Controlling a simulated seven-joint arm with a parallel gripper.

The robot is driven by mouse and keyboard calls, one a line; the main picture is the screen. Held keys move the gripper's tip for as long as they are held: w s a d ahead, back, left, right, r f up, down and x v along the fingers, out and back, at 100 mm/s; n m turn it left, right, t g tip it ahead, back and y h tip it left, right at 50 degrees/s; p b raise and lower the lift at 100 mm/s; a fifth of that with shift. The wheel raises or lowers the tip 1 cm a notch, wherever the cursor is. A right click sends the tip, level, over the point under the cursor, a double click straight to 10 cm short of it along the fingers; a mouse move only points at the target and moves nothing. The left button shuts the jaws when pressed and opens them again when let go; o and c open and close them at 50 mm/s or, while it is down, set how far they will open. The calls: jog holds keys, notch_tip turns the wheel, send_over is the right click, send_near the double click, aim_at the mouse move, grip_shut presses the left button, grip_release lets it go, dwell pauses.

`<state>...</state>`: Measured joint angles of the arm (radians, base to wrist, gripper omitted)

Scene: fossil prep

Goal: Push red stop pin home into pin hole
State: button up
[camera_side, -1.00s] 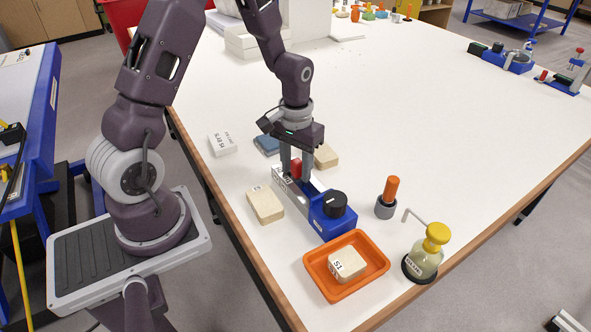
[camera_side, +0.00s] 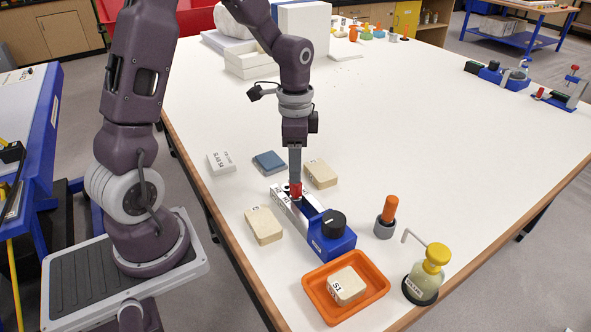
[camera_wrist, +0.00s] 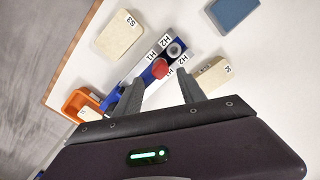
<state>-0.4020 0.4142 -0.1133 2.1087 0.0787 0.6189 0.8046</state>
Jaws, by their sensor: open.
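The red stop pin (camera_side: 296,190) stands upright on the silver rail of the blue-ended fixture (camera_side: 333,243), just under my fingertips. In the wrist view the red pin (camera_wrist: 160,68) shows between the fingertips, next to a round grey fitting (camera_wrist: 175,48) and labels reading H1 and H2. My gripper (camera_side: 295,181) points down over the rail, seen edge-on from the side. In the wrist view my gripper (camera_wrist: 160,78) has its fingers apart, one on each side of the pin. The pin hides its hole, and I cannot tell how deep it sits.
Tan blocks (camera_side: 263,225) and (camera_side: 320,173) lie either side of the fixture, with a blue block (camera_side: 269,161) and white box (camera_side: 221,163) behind. An orange tray (camera_side: 313,300), orange-handled tool (camera_side: 387,217) and yellow-capped bottle (camera_side: 428,275) stand in front.

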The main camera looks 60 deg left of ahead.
aim_at(296, 186)
jog(key=m, duration=0.4)
jog(key=shift+m, duration=0.3)
jog(key=m, duration=0.6)
jog(key=shift+m, duration=0.3)
notch_tip(296, 186, down, 7)
jog(key=shift+r, duration=0.1)
jog(key=shift+c, duration=0.5)
grip_shut()
